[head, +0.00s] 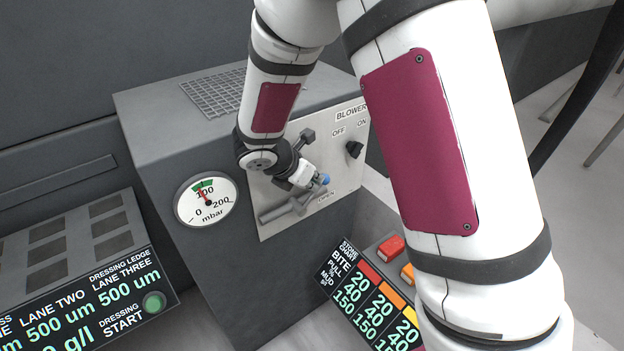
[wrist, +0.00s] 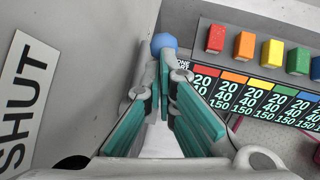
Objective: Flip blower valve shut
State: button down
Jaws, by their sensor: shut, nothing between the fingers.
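My gripper (head: 316,182) is shut and empty in front of the panel. In the wrist view the blue knob (wrist: 163,43) lies just beyond the fingertips (wrist: 166,62); I cannot tell whether they touch. The SHUT label (wrist: 24,100) is at the left there. My arm and gripper hide much of the lever.
A pressure gauge (head: 207,202) is left of the panel, and a black OFF/ON switch (head: 354,149) is at its upper right. A stone chart (head: 362,300) with coloured blocks (head: 391,247) stands below right. A lane display (head: 85,300) is at the lower left.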

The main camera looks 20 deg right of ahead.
aim_at(325, 181)
jog(key=shift+d, duration=0.15)
jog(key=d+y+p, duration=0.1)
jog(key=p, duration=0.1)
jog(key=d+f+g+y+p, duration=0.1)
jog(key=y+p, duration=0.1)
jog(key=w+d+f+y+p, duration=0.1)
jog(key=p, duration=0.1)
jog(key=shift+d+m+g+y+p, duration=0.1)
jog(key=shift+m+g+y+p, duration=0.2)
jog(key=shift+g+y+p, duration=0.1)
jog(key=shift+w+d+f, duration=0.15)
jog(key=shift+f, duration=0.35)
jog(key=shift+w+d+f, duration=0.2)
jog(key=shift+d+f, duration=0.35)
jog(key=shift+f, duration=0.25)
jog(key=shift+s+a+r, duration=0.1)
jog(key=shift+s+r, duration=0.05)
jog(key=shift+r, duration=0.3)
jog(key=d+p+v, duration=0.2)
jog(key=v, duration=1)
jog(key=shift+r+p, duration=0.3)
jog(key=shift+r, duration=0.3)
